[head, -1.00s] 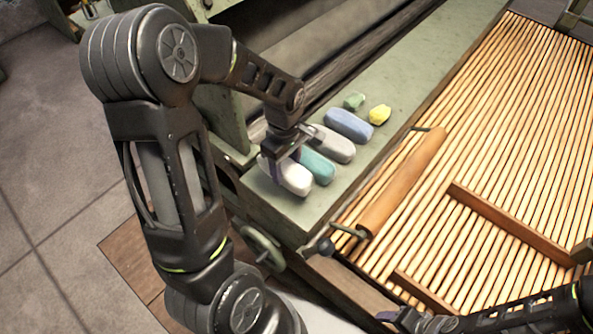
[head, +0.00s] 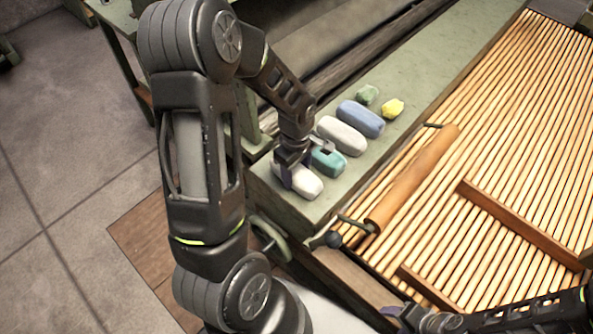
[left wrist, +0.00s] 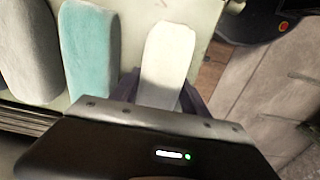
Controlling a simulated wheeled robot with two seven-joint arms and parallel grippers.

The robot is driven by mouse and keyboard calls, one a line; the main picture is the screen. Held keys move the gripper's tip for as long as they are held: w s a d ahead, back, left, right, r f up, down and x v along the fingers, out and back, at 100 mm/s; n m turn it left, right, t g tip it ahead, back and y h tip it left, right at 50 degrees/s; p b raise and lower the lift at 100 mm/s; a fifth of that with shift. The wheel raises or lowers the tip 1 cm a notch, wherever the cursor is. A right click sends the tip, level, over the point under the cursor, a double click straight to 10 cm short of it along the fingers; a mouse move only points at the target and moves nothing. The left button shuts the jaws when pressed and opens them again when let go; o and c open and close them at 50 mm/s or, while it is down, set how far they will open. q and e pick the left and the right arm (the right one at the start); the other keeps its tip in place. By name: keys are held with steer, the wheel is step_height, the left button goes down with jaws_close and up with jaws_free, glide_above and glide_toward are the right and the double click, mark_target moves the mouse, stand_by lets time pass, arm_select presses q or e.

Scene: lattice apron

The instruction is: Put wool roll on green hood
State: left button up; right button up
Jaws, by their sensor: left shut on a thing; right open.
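The green hood (head: 432,68) is the flat grey-green ledge of the machine beside the wooden slats. A white wool roll (head: 306,185) lies on its near end; it also shows in the left wrist view (left wrist: 167,58). My left gripper (head: 292,172) is shut on this white roll, its fingers partly hiding the roll's left end. The roll appears to rest on the hood; a small lift cannot be ruled out. A teal roll (head: 328,162) lies close beside it, also in the left wrist view (left wrist: 90,50). My right gripper (head: 405,317) is open at the bottom edge, away from the rolls.
A pale grey roll (head: 342,136), a blue roll (head: 360,119), and small green (head: 367,95) and yellow (head: 392,108) lumps continue the row. A brown roller (head: 412,178) lies along the slatted bed (head: 520,130). A handwheel (head: 270,240) sits below the hood's near end. The hood's far part is clear.

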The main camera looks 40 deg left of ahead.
mark_target(296, 169)
arm_select(q)
steer(key=shift+f, duration=0.25)
steer(key=o, duration=1.4)
steer(key=shift+r, duration=0.1)
steer(key=shift+c, duration=0.2)
steer(key=shift+r, duration=0.1)
step_height(296, 169, up, 12)
